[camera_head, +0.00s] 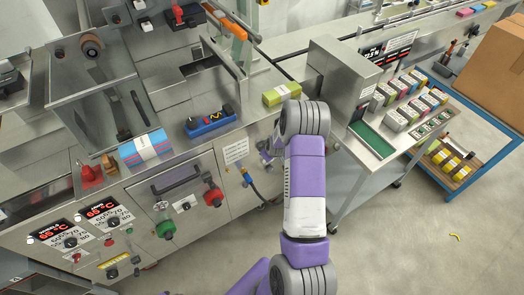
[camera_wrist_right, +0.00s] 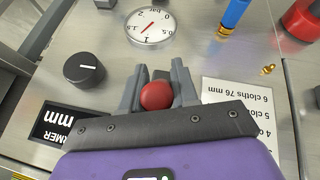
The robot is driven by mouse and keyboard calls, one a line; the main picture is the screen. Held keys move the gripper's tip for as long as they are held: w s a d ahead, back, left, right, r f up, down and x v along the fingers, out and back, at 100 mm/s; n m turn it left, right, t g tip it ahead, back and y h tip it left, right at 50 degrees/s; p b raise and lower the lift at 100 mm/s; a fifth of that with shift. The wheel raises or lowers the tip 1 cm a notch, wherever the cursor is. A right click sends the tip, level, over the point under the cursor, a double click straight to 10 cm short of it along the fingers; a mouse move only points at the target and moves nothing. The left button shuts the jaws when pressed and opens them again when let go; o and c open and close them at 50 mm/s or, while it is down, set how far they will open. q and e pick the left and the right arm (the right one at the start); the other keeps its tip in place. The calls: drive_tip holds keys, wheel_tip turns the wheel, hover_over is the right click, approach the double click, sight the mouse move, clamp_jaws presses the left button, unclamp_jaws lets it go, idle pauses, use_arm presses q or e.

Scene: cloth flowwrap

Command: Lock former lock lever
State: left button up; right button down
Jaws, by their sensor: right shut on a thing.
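A red ball knob (camera_wrist_right: 157,96), which looks like the end of the former lock lever, sits between the fingers of my right gripper (camera_wrist_right: 158,88) in the right wrist view. The grey fingers are shut on it, one on each side. The lever's shaft is hidden behind the knob and fingers, so its angle cannot be told. In the head view my right gripper (camera_head: 268,150) is at the machine's front panel, partly hidden by my purple and white arm. The knob does not show there. My left gripper is not in view.
Around the knob are a black dial (camera_wrist_right: 86,70), a round gauge (camera_wrist_right: 147,27), a black former mm label (camera_wrist_right: 60,122) and a cloth-size card (camera_wrist_right: 238,112). A blue-handled fitting (camera_wrist_right: 232,16) is close by. A steel side table (camera_head: 345,190) with packs stands right of my arm.

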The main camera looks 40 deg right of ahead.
drive_tip(key=shift+s, duration=0.1)
drive_tip(key=c, duration=0.9)
unclamp_jaws()
drive_tip(key=shift+c, duration=0.2)
drive_tip(key=shift+r, duration=0.1)
drive_tip(key=p+v, duration=0.1)
drive_tip(key=v, duration=0.6)
drive_tip(key=shift+r, duration=0.2)
drive_tip(key=shift+s, duration=0.1)
